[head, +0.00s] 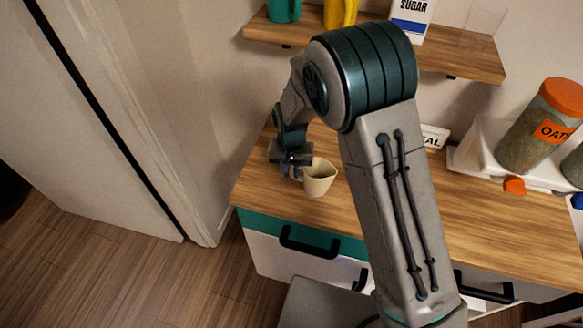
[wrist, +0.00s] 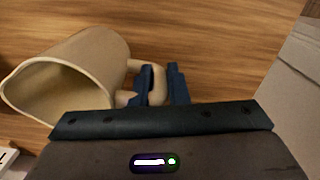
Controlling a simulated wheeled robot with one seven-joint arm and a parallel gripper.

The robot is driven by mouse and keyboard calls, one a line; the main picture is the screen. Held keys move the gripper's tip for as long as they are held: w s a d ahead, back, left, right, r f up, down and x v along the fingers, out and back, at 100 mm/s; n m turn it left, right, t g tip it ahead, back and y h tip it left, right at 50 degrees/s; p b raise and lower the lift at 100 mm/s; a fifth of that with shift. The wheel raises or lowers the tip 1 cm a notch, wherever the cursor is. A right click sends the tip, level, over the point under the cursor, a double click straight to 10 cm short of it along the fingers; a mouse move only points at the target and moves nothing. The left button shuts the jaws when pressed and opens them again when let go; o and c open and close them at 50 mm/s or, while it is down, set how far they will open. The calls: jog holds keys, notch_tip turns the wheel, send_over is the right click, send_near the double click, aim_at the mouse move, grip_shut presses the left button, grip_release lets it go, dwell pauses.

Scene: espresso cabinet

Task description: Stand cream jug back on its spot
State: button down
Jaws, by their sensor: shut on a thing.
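The cream jug (head: 319,180) is a small beige jug near the front left of the wooden counter. It also shows in the wrist view (wrist: 100,60), with its open mouth toward the lower left and its handle toward my gripper. My gripper (head: 292,170) is at the jug's left side in the head view. In the wrist view its dark blue fingers (wrist: 164,84) are closed around the jug's handle. I cannot tell whether the jug's base touches the counter. No marked spot for the jug can be made out.
The wooden counter (head: 490,215) has bare room to the right of my arm. An oats jar (head: 533,135) stands in a white tray at the right. A wooden shelf (head: 460,55) above holds a sugar pack (head: 411,15) and mugs. Drawers with black handles are below.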

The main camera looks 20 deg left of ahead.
jog(key=shift+f, duration=0.2)
jog(key=shift+f+b, duration=0.15)
jog(key=shift+b, duration=0.15)
jog(key=c, duration=1.4)
grip_release()
